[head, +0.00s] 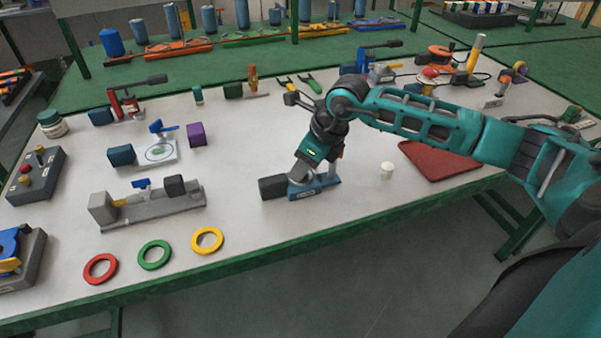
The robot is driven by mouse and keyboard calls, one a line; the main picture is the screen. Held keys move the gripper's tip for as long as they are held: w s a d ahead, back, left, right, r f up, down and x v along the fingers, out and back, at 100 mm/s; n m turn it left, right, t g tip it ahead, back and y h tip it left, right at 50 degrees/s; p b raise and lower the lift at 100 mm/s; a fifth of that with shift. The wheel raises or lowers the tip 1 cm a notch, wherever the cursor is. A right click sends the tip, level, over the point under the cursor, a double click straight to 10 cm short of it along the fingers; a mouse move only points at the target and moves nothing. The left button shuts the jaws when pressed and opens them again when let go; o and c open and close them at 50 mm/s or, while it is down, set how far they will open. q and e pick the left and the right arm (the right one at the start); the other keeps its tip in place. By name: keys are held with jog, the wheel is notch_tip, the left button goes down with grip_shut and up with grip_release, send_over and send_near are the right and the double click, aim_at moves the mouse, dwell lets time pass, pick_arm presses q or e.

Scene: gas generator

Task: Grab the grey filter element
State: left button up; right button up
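My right gripper (302,170) comes in from the right and points down at a small blue fixture (318,188) with a dark block (272,187) at its left end. Something light grey shows between the gripper and the fixture. I cannot tell whether it is a finger or a part, nor whether the fingers are open or shut. A short whitish-grey cylinder (387,170) stands upright on the table, to the right of the fixture and apart from the gripper. It may be the grey filter element, but I cannot tell for certain. My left gripper is not in view.
The white table (330,232) has a green front edge. Red (100,269), green (154,255) and yellow (207,240) rings lie at the front left, near a grey vise-like fixture (150,205). A red mat (440,162) lies right of the cylinder, partly under my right arm.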

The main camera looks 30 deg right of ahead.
jog(key=shift+c, duration=0.4)
jog(key=c, duration=0.6)
